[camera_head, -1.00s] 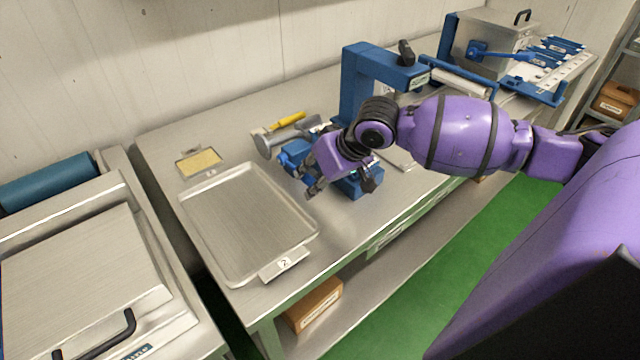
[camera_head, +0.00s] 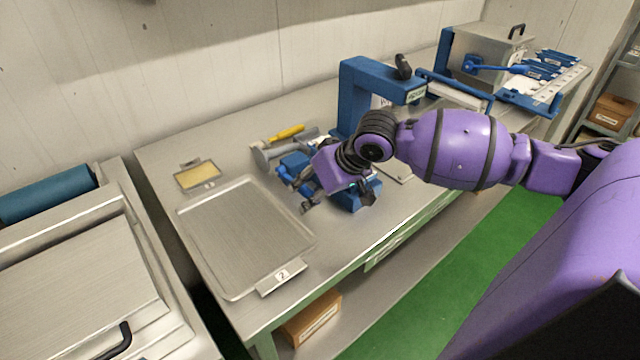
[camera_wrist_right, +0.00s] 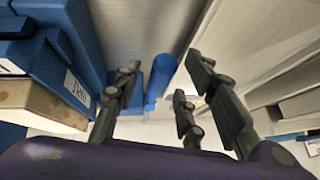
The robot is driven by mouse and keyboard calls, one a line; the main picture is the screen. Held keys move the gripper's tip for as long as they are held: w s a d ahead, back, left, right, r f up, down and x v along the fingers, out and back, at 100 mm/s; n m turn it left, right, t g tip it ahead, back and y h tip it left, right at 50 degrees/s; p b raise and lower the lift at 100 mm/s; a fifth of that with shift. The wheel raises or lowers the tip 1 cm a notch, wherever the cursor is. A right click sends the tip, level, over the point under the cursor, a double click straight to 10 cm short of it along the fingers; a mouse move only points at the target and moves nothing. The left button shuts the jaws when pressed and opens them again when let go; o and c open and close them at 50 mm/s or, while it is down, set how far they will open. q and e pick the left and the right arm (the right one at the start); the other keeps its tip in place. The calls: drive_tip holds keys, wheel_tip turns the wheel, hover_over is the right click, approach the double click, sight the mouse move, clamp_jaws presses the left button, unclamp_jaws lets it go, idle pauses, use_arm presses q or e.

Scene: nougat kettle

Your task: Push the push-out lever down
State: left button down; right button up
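My right gripper (camera_head: 336,200) is over the small blue device (camera_head: 352,203) on the steel table and covers much of it. In the right wrist view the gripper (camera_wrist_right: 170,100) has its dark fingers spread apart, with nothing held. A blue rod with a round end (camera_wrist_right: 160,76) shows beyond and between the fingers, apart from them as far as I can see. It may be the push-out lever, but I cannot tell for certain. A blue body with a white label (camera_wrist_right: 77,88) stands at the left of that view. My left gripper is not in view.
A steel tray marked 2 (camera_head: 245,235) lies left of the gripper. A small yellow-filled dish (camera_head: 197,175) and a yellow-handled tool (camera_head: 287,133) lie behind. A blue press frame (camera_head: 352,95) with a black-knobbed lever (camera_head: 403,66) stands close behind my right arm.

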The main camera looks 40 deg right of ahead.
drive_tip(key=v, duration=1.1)
drive_tip(key=shift+s+r, duration=0.15)
drive_tip(key=shift+r, duration=0.05)
